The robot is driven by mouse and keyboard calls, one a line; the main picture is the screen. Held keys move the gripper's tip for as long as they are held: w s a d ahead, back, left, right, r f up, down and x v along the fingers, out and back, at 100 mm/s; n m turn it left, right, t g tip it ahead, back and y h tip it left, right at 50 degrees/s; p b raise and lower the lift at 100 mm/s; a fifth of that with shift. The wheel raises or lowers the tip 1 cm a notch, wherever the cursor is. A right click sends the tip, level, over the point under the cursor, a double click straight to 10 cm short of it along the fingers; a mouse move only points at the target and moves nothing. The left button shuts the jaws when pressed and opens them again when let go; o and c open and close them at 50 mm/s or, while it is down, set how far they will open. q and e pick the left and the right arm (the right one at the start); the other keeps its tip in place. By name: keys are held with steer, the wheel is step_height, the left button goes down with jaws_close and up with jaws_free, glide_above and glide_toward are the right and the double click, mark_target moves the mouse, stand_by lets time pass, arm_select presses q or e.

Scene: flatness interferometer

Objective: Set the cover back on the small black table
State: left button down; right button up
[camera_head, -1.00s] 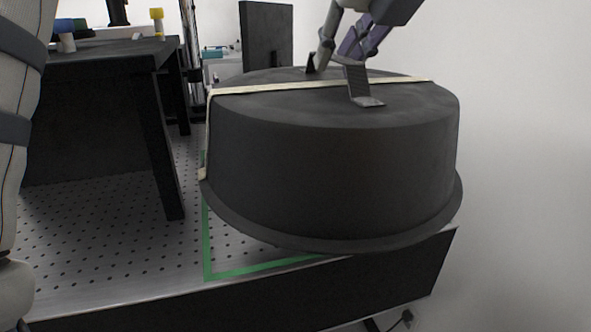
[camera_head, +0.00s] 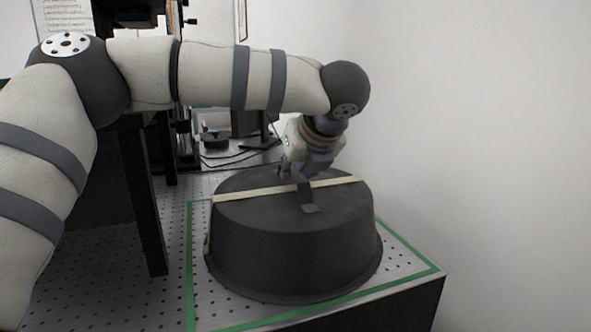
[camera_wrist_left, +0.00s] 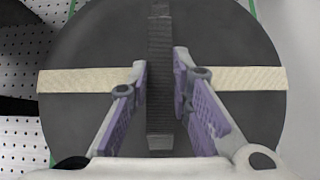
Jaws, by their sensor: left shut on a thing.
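The cover (camera_head: 290,250) is a round, dark drum with a flanged bottom rim, a cream strip across its top and a dark strap-like handle (camera_wrist_left: 160,85). My left gripper (camera_head: 296,182) is shut on this handle from above, with one finger on each side in the left wrist view. The cover is upright, over or on the perforated plate inside the green outline; I cannot tell whether its rim touches. The small black table (camera_head: 148,215) stands to the left on dark legs, its top largely hidden by my left arm. My right gripper is out of view.
Green tape (camera_head: 191,270) marks an area on the perforated plate (camera_head: 173,250), whose front edge lies close before the cover. A white wall (camera_head: 480,130) rises on the right. Dark equipment and cables (camera_head: 235,155) are behind the cover.

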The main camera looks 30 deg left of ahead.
arm_select(q)
steer(key=shift+r, duration=0.1)
steer(key=c, duration=1.4)
jaws_free()
steer(key=shift+s, duration=0.1)
steer(key=shift+c, duration=0.2)
